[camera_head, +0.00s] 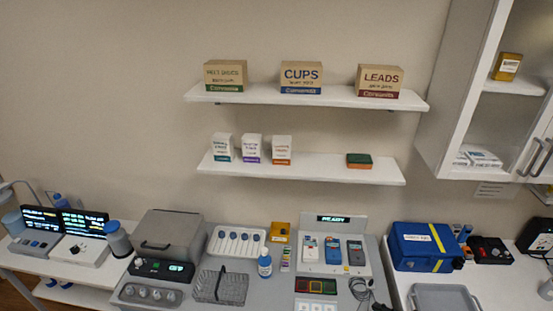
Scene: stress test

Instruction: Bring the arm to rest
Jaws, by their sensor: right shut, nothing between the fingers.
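A small dark piece at the bottom edge, right of the middle, looks like the tip of my right gripper (381,306). Only a little of it shows; it is shut and holds nothing. It is near a coiled dark cable (361,289) on the bench; I cannot tell whether they touch. The rest of my right arm is below the picture. My left gripper is not in view.
The grey bench (205,290) is crowded: a grey lidded device (166,240), a wire basket (219,287), a blue-capped bottle (265,263), a meter stand (335,262). A blue case (424,246) and grey tray (443,298) stand right. Two shelves (300,168) hang above.

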